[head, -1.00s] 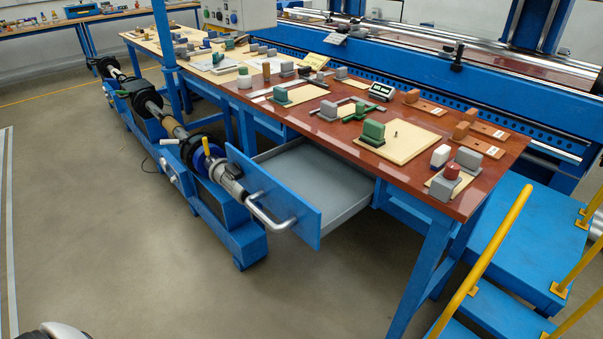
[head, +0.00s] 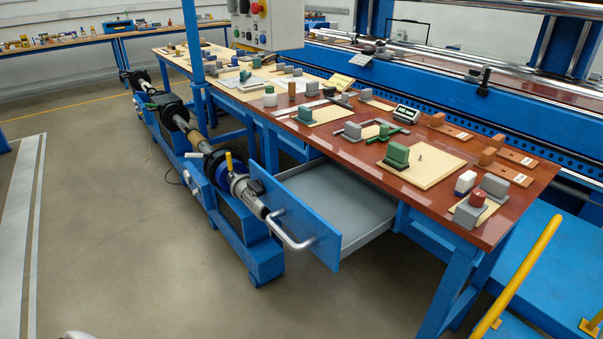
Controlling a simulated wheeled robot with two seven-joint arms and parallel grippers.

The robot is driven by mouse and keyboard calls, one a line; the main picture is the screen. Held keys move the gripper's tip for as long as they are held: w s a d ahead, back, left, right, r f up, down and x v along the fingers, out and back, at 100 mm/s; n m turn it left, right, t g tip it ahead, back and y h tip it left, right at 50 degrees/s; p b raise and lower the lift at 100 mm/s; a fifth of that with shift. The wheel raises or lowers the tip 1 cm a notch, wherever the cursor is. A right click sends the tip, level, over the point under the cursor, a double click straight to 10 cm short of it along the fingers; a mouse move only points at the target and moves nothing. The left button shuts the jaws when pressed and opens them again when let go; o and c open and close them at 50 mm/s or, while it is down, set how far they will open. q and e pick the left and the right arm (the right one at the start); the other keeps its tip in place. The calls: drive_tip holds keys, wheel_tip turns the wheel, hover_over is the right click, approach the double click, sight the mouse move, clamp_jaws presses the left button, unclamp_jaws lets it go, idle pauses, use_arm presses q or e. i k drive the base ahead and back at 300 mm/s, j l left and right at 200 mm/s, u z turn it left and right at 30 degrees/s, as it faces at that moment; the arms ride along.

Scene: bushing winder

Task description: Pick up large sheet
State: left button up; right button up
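Several flat beige sheets lie on the red-brown workbench top (head: 365,163), mostly under small tools and blocks. The largest-looking beige sheet (head: 436,174) is near the right end, with a green block (head: 396,156) on its left side and a small dark pin on it. A smaller beige sheet (head: 322,117) lies farther left. Whitish sheets (head: 236,84) lie toward the far end, partly covered by objects. I cannot tell which is the large sheet. Neither of my grippers is in view; only a pale rounded piece shows at the bottom left edge.
An open, empty-looking grey drawer (head: 335,195) with a blue front (head: 308,225) sticks out below the bench. A blue winder frame with a shaft (head: 200,145) stands along its left side. A yellow handrail (head: 520,275) is at the right. The floor (head: 120,240) at left is clear.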

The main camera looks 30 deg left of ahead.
sight(307, 117)
drive_tip(key=i+j, duration=0.15)
drive_tip(key=j, duration=0.2)
drive_tip(key=i+j+z, duration=0.1)
drive_tip(key=j, duration=0.2)
drive_tip(key=i+j, duration=0.2)
drive_tip(key=j, duration=0.15)
drive_tip(key=i+j+z, duration=0.15)
drive_tip(key=j, duration=0.15)
drive_tip(key=i+j, duration=0.1)
drive_tip(key=j, duration=0.25)
drive_tip(key=i+j+z, duration=0.1)
drive_tip(key=j, duration=0.25)
